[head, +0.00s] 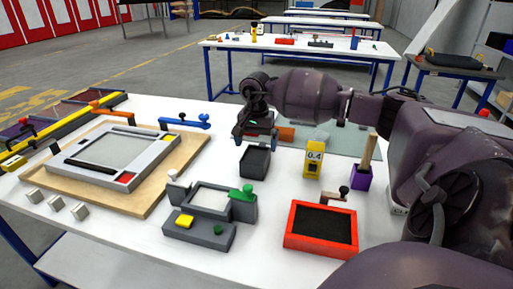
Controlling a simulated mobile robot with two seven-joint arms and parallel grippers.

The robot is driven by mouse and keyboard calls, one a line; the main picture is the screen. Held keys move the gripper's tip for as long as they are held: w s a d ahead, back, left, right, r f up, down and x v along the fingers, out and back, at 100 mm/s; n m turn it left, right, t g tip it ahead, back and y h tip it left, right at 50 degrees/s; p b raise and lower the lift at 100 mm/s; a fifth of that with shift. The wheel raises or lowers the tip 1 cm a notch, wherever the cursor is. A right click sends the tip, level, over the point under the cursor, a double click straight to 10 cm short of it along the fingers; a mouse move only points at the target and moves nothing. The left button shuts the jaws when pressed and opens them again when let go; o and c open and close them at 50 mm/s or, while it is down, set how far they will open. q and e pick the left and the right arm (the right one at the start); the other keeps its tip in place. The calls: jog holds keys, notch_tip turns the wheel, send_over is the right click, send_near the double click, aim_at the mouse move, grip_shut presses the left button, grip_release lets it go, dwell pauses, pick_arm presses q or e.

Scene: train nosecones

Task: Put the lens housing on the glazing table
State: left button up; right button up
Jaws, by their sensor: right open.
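My right gripper (253,138) is open, pointing down over the white worktable (120,232), just above and behind a dark open-topped box (255,163). Nothing shows between its fingers. I cannot tell for sure which thing is the lens housing; small orange (286,134) and grey (317,138) pieces lie on a grey-green mat (368,142) behind the box, partly hidden by my arm. The glazing table is not clearly marked; a grey frame with a pale panel (115,150) lies on a wooden board (185,155) at left. My left gripper is out of view.
A grey fixture (198,230) with a green clamp stands front centre. A red tray (320,250), yellow "0.4" block (314,165) and purple holder (360,178) stand at right. Several metal cubes (57,203) sit at left. Other tables (300,46) stand behind.

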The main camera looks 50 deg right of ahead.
aim_at(256, 155)
notch_tip(256, 155, up, 10)
dwell(0.4)
jog(key=shift+f, duration=0.15)
